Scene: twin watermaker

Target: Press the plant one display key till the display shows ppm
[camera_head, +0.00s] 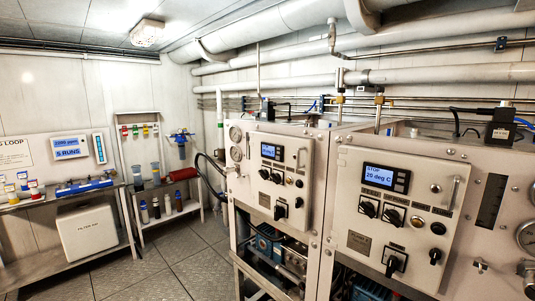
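Two watermaker panels stand side by side on the right. The nearer panel (364,238) has a lit blue display (379,176) reading "STOP 20 deg C", with small dark keys (402,181) at its right edge. The farther panel (268,188) has a similar lit blue display (268,151), its text too small to read, with small keys (280,152) beside it. Which panel is plant one, I cannot tell from the labels. Neither of my grippers is in view.
Black rotary knobs (392,216) and switches sit below the displays. Handles (453,193) stick out of the panels. Gauges (525,235) are at the right edge. A bench (65,198) and a shelf (166,218) stand at the left. The floor (170,270) before them is clear.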

